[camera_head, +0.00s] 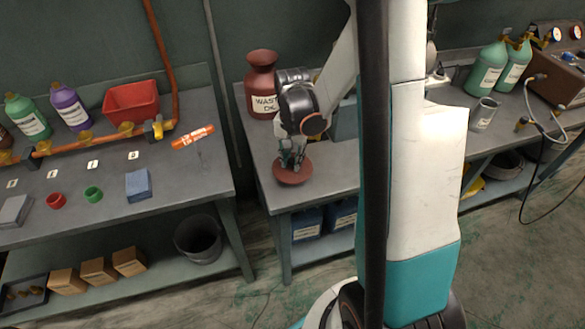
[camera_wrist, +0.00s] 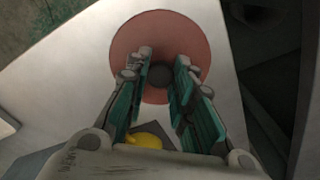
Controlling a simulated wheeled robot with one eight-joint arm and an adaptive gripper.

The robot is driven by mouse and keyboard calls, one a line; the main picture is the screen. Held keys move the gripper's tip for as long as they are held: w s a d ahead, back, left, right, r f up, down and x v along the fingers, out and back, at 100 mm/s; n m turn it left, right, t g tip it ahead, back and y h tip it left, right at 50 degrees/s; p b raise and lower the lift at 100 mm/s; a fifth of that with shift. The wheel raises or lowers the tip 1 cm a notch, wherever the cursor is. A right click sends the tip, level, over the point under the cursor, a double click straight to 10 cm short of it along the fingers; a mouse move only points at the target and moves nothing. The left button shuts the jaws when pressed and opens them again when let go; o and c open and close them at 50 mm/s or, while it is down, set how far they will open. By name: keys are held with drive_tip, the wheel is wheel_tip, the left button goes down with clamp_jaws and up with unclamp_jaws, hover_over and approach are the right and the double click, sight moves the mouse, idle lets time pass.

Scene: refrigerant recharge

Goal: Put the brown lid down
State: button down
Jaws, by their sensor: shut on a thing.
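The brown lid (camera_head: 293,172) is a round reddish-brown disc at the front left corner of the middle bench. My gripper (camera_head: 292,160) points down over it and is shut on its knob. In the wrist view the lid (camera_wrist: 194,40) lies beyond the fingers, and the dark knob (camera_wrist: 160,76) sits between the fingertips of my gripper (camera_wrist: 161,78). I cannot tell whether the lid touches the bench top or hangs just above it.
A brown waste oil jar (camera_head: 262,90) stands behind on the same bench (camera_head: 262,147). A gap separates this bench from the left bench (camera_head: 205,185), which holds a red bin (camera_head: 132,103), a blue block (camera_head: 138,185) and an orange tube (camera_head: 193,136).

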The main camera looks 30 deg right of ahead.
sight(292, 167)
drive_tip(key=shift+f+b, duration=0.65)
drive_tip(key=shift+f, duration=1.35)
drive_tip(key=shift+f, duration=0.2)
drive_tip(key=c, duration=1.4)
unclamp_jaws()
drive_tip(key=shift+o, duration=0.2)
drive_tip(key=shift+r, duration=0.15)
wheel_tip(292, 167, up, 12)
drive_tip(key=p, duration=0.4)
drive_tip(key=shift+r, duration=0.1)
